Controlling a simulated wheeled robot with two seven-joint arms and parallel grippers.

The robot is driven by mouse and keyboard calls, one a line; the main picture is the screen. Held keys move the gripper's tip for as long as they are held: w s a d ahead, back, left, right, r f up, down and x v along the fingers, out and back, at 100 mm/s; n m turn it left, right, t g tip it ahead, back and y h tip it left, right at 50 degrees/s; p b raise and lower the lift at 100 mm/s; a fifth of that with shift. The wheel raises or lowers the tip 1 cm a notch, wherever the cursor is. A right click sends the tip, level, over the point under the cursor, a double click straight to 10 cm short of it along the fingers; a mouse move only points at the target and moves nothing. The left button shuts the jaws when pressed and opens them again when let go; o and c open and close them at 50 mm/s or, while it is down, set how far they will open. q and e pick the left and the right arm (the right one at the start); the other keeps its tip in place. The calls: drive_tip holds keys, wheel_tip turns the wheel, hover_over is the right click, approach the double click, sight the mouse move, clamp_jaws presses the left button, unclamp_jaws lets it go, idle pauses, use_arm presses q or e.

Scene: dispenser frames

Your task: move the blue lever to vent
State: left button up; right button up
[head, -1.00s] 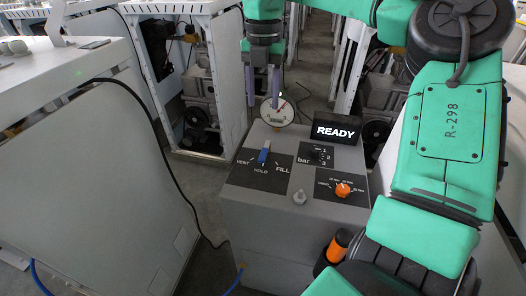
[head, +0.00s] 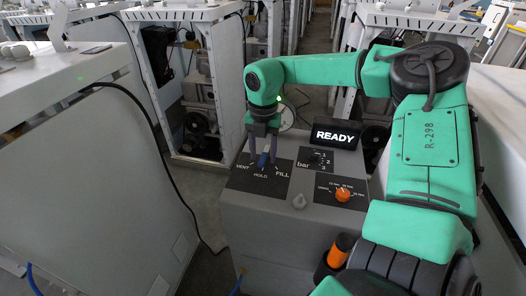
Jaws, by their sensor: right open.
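The blue lever (head: 263,159) stands on a dark plate (head: 242,180) on top of the grey console, at its HOLD mark, between VENT on the left and FILL on the right. My right gripper (head: 262,160) points down over the lever, with its open fingers on either side of it. I cannot tell whether a finger touches the lever. The gripper and wrist partly cover the lever and the gauge (head: 287,116) behind. My left gripper is not in view.
The console (head: 240,212) also carries a READY display (head: 335,135), a bar selector (head: 315,157), an orange knob (head: 343,194) and a grey knob (head: 299,201). An orange-handled object (head: 341,249) is at its front. A white cabinet (head: 80,170) stands at left with a black cable.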

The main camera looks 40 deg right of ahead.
clamp_jaws()
drive_tip(key=shift+r, duration=0.1)
idle(1.2)
